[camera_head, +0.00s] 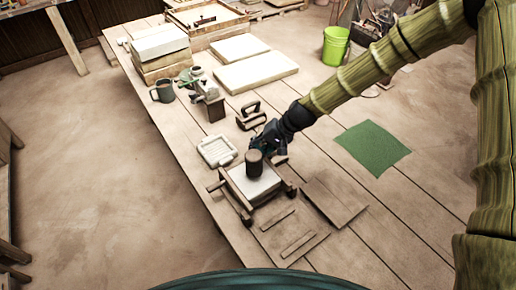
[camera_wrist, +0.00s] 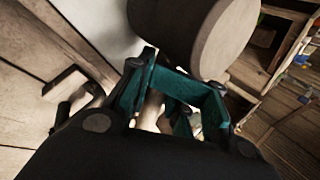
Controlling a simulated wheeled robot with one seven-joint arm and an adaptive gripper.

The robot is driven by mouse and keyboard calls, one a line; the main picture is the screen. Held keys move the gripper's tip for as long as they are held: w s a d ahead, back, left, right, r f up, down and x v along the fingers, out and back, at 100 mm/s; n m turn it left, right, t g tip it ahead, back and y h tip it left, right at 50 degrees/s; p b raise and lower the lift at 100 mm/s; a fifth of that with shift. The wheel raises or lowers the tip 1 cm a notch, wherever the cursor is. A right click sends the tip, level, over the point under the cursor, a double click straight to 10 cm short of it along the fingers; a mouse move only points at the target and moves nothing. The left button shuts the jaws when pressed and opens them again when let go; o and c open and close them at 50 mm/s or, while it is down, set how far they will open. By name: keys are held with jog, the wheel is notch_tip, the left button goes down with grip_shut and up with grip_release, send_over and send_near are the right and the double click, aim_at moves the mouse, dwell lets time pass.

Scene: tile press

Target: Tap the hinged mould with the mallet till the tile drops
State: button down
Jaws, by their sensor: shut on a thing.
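My gripper (camera_head: 270,138) is shut on the mallet. Its teal fingers (camera_wrist: 172,98) close around the pale handle (camera_wrist: 149,112) in the wrist view. The mallet's dark brown round head (camera_head: 254,164) overlaps the white face of the mould in the head view; I cannot tell if it touches. The head also fills the upper right of the wrist view (camera_wrist: 230,38). The mould (camera_head: 236,195) is a wooden frame with a white slab, near the table's front left edge. I cannot see the underside of the mould, nor a separate tile.
Flat boards (camera_head: 335,203) lie right of and before the mould. A green mat (camera_head: 372,148) lies further right. A mug (camera_head: 163,92) and pale slabs (camera_head: 256,70) stand further back.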

notch_tip(320, 180, down, 2)
jog(key=shift+f+b, duration=0.15)
jog(key=shift+b, duration=0.25)
jog(key=shift+r+p, duration=1.4)
jog(key=shift+r, duration=0.75)
jog(key=shift+r, duration=0.1)
